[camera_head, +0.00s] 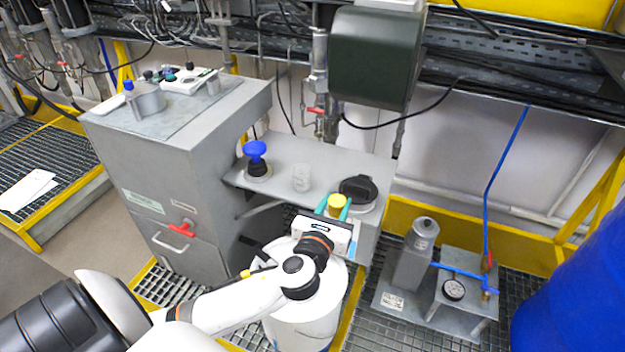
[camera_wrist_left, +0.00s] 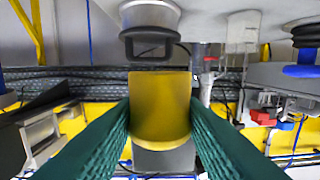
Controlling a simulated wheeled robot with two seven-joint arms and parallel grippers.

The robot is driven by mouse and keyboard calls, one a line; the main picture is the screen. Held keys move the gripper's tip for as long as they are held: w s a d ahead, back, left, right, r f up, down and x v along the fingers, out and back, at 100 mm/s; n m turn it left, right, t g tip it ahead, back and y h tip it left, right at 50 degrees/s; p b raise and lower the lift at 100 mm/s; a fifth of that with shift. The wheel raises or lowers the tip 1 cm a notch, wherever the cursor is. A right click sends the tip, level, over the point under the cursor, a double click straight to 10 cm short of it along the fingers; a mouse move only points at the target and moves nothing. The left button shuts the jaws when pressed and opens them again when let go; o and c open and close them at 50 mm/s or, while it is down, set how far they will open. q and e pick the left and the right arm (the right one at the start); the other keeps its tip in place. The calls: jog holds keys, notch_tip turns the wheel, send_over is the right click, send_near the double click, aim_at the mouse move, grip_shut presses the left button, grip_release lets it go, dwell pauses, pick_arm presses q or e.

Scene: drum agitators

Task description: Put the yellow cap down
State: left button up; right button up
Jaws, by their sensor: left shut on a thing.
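The yellow cap (camera_head: 337,203) is held between the green fingers of my left gripper (camera_head: 336,207), over the front right part of the grey shelf (camera_head: 322,155). In the left wrist view the yellow cap (camera_wrist_left: 160,108) sits between both green fingers, which touch its sides. The left gripper (camera_wrist_left: 160,125) is shut on it. Whether the cap touches the shelf below cannot be told. My right gripper is not in view.
A black-lidded port (camera_head: 358,190) is right beside the cap. A white drum (camera_head: 305,310) stands below my arm. A pump unit with a gauge (camera_head: 453,289) is at right.

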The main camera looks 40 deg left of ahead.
pick_arm(q)
jog(key=w+a+n+y+b, duration=0.1)
jog(key=w+a, duration=0.2)
jog(key=w+a+n+g+y+b, duration=0.1)
jog(key=w+a+y, duration=0.1)
jog(key=w+a, duration=0.1)
jog(key=w+a+n+y+b, duration=0.1)
jog(key=w+a+b, duration=0.1)
jog(key=w+a, duration=0.1)
jog(key=shift+w+a+r, duration=0.25)
jog(key=shift+w+r, duration=0.05)
jog(key=shift+w, duration=0.4)
jog(key=f, duration=0.5)
jog(key=shift+a+f+b, duration=0.15)
jog(key=shift+a+b, duration=0.05)
jog(key=shift+b, duration=0.15)
jog(key=shift+f+b, duration=0.35)
jog(key=shift+f, duration=1.75)
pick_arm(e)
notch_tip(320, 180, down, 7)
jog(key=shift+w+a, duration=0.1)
pick_arm(q)
jog(key=shift+f, duration=0.15)
jog(key=o, duration=0.7)
jog(key=shift+c, duration=0.2)
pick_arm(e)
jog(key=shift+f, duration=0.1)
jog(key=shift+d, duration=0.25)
